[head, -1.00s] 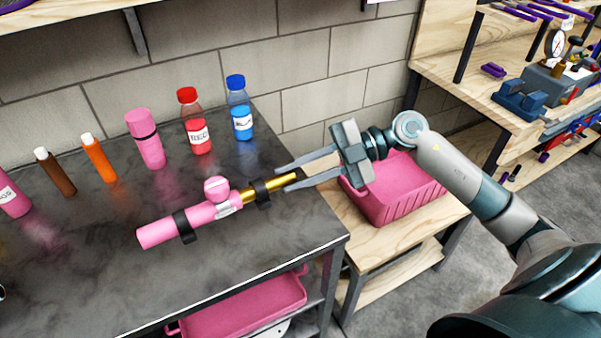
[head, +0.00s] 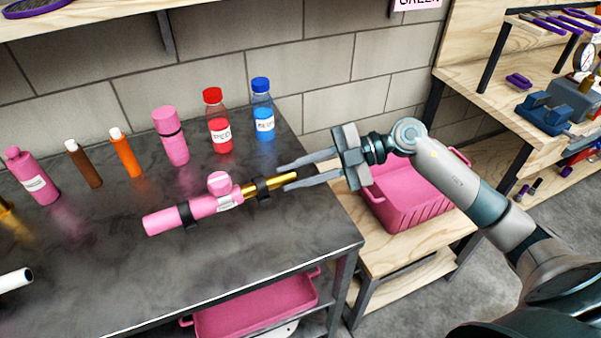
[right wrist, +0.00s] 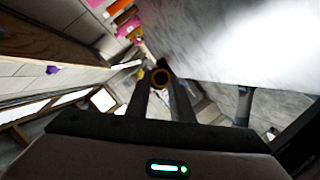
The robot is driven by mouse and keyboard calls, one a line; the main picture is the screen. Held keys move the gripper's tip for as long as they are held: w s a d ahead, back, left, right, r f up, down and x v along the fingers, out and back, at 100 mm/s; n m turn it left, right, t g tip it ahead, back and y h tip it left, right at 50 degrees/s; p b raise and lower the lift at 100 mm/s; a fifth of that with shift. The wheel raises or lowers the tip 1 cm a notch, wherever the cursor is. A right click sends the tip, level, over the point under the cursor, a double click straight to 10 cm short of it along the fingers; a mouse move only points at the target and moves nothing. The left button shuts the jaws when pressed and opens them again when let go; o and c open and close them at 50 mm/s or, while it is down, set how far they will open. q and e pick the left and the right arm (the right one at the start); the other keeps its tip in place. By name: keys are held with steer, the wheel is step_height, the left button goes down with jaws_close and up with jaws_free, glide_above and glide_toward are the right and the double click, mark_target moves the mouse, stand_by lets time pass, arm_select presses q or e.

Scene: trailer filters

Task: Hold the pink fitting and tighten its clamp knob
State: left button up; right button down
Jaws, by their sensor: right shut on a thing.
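My right gripper (head: 288,178) reaches in from the right and is shut on the gold rod's free end. In the right wrist view the rod's round end (right wrist: 160,77) shows between the fingertips. I cannot tell whether the fitting touches the bench. My left gripper is not in view.
On the dark bench (head: 110,290) stand a red bottle (head: 219,130), a blue bottle (head: 263,118) and several pink, orange and brown containers along the back. A pink basket (head: 410,205) stands on a wooden shelf at right. The bench front is mostly clear.

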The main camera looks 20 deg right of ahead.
steer(key=shift+w+a+p, duration=0.9)
steer(key=shift+w+a, duration=0.6)
steer(key=shift+w, duration=0.1)
steer(key=shift+f, duration=0.15)
steer(key=shift+f+b, duration=2.2)
steer(key=shift+f, duration=3.05)
